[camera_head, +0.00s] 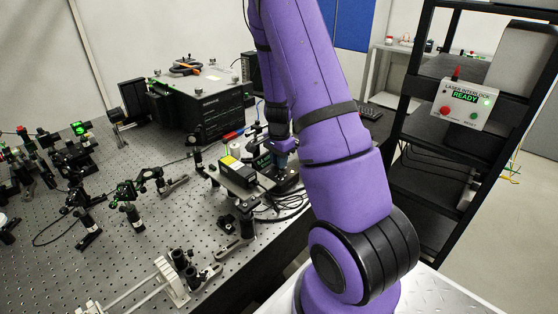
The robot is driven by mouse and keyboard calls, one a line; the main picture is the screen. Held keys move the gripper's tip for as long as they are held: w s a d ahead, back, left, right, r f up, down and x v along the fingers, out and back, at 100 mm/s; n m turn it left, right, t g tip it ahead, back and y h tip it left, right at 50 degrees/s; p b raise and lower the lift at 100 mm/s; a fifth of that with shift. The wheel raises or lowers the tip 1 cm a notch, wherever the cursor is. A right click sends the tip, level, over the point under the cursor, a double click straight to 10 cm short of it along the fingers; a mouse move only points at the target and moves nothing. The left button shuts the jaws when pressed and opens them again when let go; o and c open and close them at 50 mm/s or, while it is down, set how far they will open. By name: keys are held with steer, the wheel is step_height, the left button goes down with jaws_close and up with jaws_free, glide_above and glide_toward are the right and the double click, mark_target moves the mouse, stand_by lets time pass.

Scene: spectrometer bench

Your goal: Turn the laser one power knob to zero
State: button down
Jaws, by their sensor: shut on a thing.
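My gripper (283,163) reaches down in the middle of the bench, behind my purple forearm. It is shut on a small part on top of a dark laser unit (288,183); this looks like the power knob, but the fingers and arm hide most of it. The knob's marking and setting are too small to read.
The perforated optical bench (130,255) holds several optics on posts at left. A large black instrument (200,105) stands behind. Loose black cables (285,207) lie near the gripper. A rack with an interlock box (464,103) reading READY stands at right.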

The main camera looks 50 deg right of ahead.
steer(key=n, duration=0.5)
stand_by(0.6)
steer(key=c, duration=1.3)
jaws_free()
steer(key=shift+r, duration=0.1)
step_height(320, 180, up, 11)
steer(key=shift+f, duration=0.15)
